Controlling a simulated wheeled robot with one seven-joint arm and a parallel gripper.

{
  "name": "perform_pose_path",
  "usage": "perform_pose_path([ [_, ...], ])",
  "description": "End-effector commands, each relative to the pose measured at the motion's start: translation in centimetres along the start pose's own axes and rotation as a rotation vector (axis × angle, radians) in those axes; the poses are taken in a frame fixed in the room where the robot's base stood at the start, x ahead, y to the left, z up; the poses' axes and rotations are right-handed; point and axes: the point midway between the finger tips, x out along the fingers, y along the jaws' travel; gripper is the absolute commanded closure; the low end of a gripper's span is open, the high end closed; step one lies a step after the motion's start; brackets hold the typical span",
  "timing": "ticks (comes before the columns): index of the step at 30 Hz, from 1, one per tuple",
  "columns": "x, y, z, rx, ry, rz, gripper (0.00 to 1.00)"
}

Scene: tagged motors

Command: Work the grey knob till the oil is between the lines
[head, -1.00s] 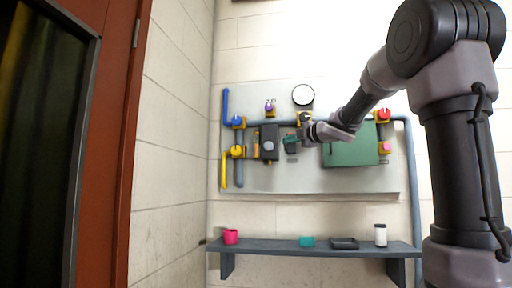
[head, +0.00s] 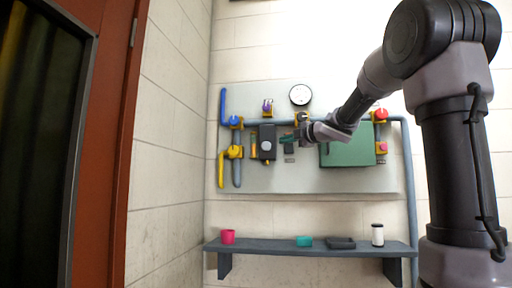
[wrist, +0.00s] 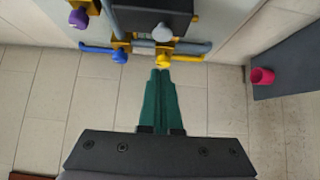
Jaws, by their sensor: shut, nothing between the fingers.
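The grey knob (head: 267,146) is a light round knob on the front of a dark box (head: 269,134) on the wall panel. The knob also shows at the top of the wrist view (wrist: 161,33). In the wrist view the fingertips (wrist: 160,73) point towards the panel, apart from the knob and near a yellow knob (wrist: 162,59). An orange strip (head: 254,143), possibly the oil glass, is left of the box; I cannot read its level or lines.
Blue (head: 235,121), yellow (head: 235,152), purple (head: 267,106), red (head: 380,115) and pink (head: 382,147) controls sit on the panel. A white dial (head: 301,95) is above. A shelf (head: 268,245) below holds a pink cup (head: 228,237) and several small items.

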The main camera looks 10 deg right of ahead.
Motion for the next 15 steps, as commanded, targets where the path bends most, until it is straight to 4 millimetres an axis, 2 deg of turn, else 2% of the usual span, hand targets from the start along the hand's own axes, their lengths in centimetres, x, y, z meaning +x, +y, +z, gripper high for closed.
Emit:
perform_pose_path([
  [5, 1.0, 0.0, -1.4, -0.084, 0.016, 0.041, 1.00],
  [15, 3.8, 0.1, -4.8, -0.391, -0.020, 0.176, 1.00],
])
